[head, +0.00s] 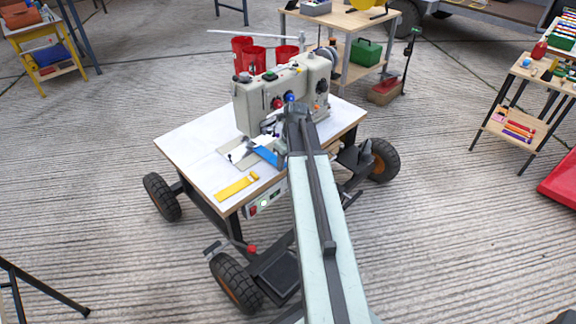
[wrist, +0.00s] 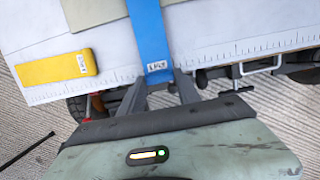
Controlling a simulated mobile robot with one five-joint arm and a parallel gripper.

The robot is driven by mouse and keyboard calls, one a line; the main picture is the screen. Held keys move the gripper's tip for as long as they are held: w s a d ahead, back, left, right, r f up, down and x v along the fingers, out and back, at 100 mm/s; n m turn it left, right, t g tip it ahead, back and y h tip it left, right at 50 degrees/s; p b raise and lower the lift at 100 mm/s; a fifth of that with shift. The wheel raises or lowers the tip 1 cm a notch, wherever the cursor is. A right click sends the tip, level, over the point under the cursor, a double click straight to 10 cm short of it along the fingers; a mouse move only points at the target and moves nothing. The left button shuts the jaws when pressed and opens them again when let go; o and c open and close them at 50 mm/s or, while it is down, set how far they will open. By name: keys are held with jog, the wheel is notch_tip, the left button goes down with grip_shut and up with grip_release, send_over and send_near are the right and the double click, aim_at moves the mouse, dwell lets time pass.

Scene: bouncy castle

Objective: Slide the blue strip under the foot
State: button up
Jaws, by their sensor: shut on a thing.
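The blue strip (head: 266,156) lies on the white top of the sewing table (head: 190,139), in front of the sewing machine (head: 270,92). In the wrist view the blue strip (wrist: 149,32) runs straight away from my gripper (wrist: 160,83), with its labelled near end between the fingers. My gripper is shut on that near end, at the table's ruled front edge. In the head view my arm covers my gripper (head: 285,150) in part. The foot is too small and too covered to make out, so I cannot tell whether the strip's far end is under it.
A yellow strip (head: 236,187) lies on the table to the left of the blue one; it also shows in the wrist view (wrist: 57,68). Red containers (head: 254,58) stand behind the machine. The table's left part is clear. The table stands on a frame with black wheels (head: 162,197).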

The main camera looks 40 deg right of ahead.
jog(key=shift+w+a+f, duration=0.1)
jog(key=shift+w+a, duration=0.05)
jog(key=shift+w, duration=1.1)
jog(key=shift+w+a, duration=0.15)
jog(key=shift+w, duration=1.1)
jog(key=o, duration=1.1)
jog(key=shift+c, duration=0.2)
notch_tip(320, 180, up, 8)
jog(key=s+p, duration=0.1)
jog(key=p, duration=0.6)
jog(key=shift+s+f, duration=0.25)
jog(key=shift+s, duration=0.05)
